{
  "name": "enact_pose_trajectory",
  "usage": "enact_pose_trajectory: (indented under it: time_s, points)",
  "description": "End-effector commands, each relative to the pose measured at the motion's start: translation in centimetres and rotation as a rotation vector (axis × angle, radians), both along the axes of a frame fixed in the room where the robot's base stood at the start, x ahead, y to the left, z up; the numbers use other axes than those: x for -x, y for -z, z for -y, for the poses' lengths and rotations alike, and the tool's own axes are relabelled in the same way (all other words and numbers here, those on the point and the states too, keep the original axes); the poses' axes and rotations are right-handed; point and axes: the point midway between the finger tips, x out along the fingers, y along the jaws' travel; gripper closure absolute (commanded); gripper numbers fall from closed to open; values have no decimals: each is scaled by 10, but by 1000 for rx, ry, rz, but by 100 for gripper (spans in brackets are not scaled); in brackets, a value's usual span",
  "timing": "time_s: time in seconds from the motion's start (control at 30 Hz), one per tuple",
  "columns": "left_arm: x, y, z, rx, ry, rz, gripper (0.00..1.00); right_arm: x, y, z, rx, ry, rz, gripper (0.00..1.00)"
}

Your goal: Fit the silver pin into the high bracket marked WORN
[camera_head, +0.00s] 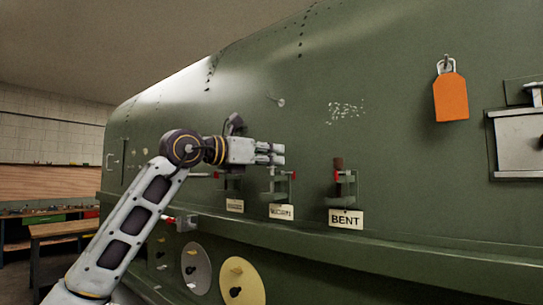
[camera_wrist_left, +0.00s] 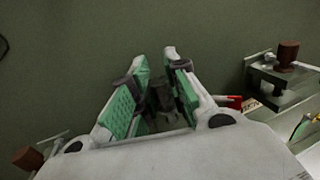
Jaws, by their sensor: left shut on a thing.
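My left gripper (camera_head: 276,153) is stretched out in front of the green fuselage wall, just above the middle bracket (camera_head: 279,186). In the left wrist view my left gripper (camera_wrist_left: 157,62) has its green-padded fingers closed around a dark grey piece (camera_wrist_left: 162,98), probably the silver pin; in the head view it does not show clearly. The middle bracket's tag (camera_head: 281,212) is too small to read, as is the tag (camera_head: 234,205) of the bracket to its left. No legible WORN mark shows. My right gripper is not in view.
The bracket at right (camera_head: 349,188) holds a brown pin (camera_head: 338,163) and has a BENT tag (camera_head: 346,219). A ledge (camera_head: 400,253) runs below. An orange tag (camera_head: 450,97) hangs at right. Yellow and grey discs (camera_head: 243,284) are low. The wall above the gripper is mostly clear.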

Motion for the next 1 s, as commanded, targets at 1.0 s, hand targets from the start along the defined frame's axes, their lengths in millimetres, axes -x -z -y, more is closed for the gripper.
enact_pose_trajectory:
  time_s: [1.0]
  points:
    - [0, 13, 0, 0, 0, 0, 100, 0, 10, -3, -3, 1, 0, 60]
